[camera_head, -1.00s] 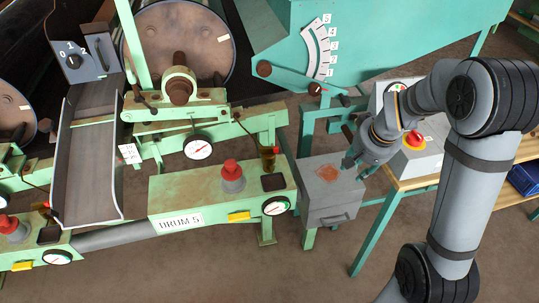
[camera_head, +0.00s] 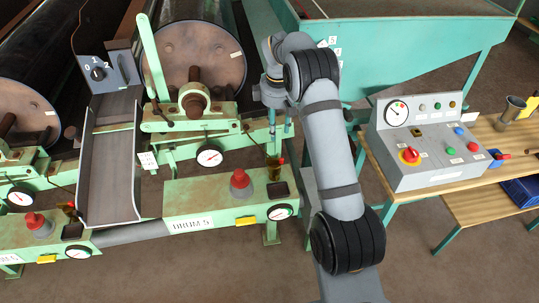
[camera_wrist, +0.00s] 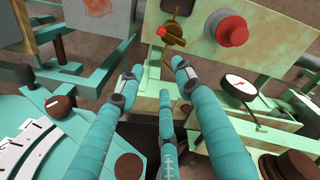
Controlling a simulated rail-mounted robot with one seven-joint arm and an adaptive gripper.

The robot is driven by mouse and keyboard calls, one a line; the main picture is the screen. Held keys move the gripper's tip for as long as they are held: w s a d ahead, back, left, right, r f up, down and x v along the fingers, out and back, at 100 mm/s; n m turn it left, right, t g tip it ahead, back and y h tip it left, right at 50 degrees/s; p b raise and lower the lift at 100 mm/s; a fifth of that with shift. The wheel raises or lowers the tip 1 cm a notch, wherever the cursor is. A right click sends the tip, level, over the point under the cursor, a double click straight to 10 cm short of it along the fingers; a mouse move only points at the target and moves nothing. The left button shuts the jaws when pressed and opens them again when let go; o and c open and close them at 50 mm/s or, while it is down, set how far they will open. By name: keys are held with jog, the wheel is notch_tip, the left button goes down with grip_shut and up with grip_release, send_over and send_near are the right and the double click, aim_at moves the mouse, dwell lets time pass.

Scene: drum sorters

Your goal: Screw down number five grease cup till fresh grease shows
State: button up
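The drum five station is a rusty green box with a DRUM 5 label (camera_head: 192,224). A small amber-brown cup (camera_head: 273,170) with a red tip stands at its back right. It also shows in the wrist view as a brass-coloured piece (camera_wrist: 171,33). A red-topped knob on a grey base (camera_head: 240,184) stands left of it, also seen in the wrist view (camera_wrist: 229,29). I cannot tell for certain which is the grease cup; no fresh grease is discernible. My gripper (camera_head: 280,128) hangs above and behind the amber cup, its teal fingers (camera_wrist: 157,78) spread, empty and apart from it.
A dial gauge (camera_head: 209,156) and a handwheel-like shaft end (camera_head: 194,101) are close by on the left. A second gauge (camera_head: 280,212) sits on the box front. A grey control panel (camera_head: 430,145) stands on the wooden bench at the right. Open floor lies in front.

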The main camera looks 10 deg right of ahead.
aim_at(275, 163)
jog(key=f+n, duration=0.1)
jog(key=f, duration=0.2)
jog(key=s+f+n+p, duration=0.1)
jog(key=f, duration=0.3)
jog(key=s+f+n+g, duration=0.1)
jog(key=f+n, duration=0.1)
jog(key=f, duration=0.1)
jog(key=shift+s+a+f, duration=0.2)
jog(key=shift+a+f, duration=0.05)
jog(key=shift+f, duration=0.05)
jog(key=shift+c, duration=0.7)
jog(key=c, duration=0.7)
grip_shut()
